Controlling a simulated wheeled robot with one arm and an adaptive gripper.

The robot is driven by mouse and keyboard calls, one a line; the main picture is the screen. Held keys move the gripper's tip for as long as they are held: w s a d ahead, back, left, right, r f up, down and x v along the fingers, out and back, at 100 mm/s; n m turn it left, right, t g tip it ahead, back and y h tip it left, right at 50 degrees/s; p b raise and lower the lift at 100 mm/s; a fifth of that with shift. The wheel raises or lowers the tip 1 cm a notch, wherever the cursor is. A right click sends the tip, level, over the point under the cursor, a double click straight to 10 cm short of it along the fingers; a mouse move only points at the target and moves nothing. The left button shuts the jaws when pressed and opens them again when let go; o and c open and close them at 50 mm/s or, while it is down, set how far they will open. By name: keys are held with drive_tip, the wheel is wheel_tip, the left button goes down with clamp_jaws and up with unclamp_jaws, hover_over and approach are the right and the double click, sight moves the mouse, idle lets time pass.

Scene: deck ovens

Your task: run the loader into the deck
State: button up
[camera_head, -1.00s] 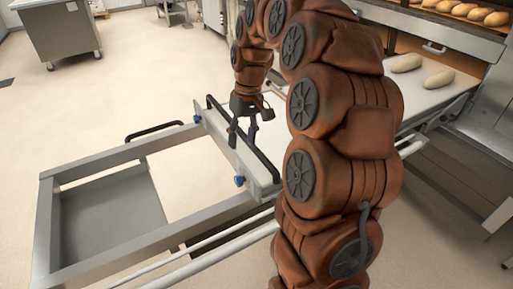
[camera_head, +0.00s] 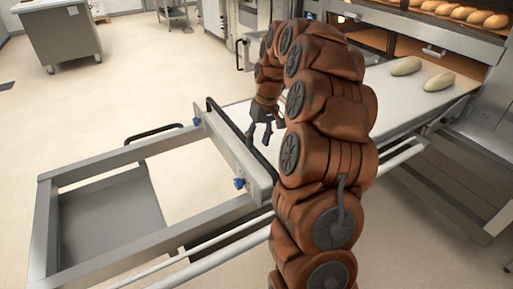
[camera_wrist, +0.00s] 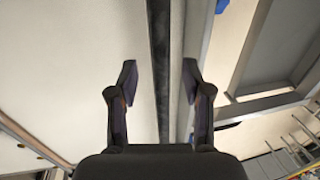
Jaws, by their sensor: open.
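The loader is a metal frame with a pale belt (camera_head: 395,105) that reaches to the oven mouth. Two pale loaves, a far one (camera_head: 406,66) and a near one (camera_head: 439,82), lie on the belt near the oven. A black handle bar (camera_head: 228,121) runs along the loader's crosspiece (camera_head: 232,158). My gripper (camera_head: 259,140) is open beside the bar, on the belt side in the head view. In the wrist view the bar (camera_wrist: 161,45) passes between the open fingers (camera_wrist: 160,82); contact cannot be told. My arm hides part of the belt.
The deck oven (camera_head: 480,40) stands at the upper right, with browned loaves (camera_head: 463,11) on an upper deck. A metal cabinet (camera_head: 62,35) stands at the upper left. The floor (camera_head: 130,85) between is clear.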

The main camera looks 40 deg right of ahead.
sight(256, 149)
drive_tip(key=shift+a+f, duration=0.15)
drive_tip(key=shift+f, duration=0.6)
drive_tip(key=shift+a+f, duration=0.15)
drive_tip(key=shift+f, duration=0.6)
clamp_jaws()
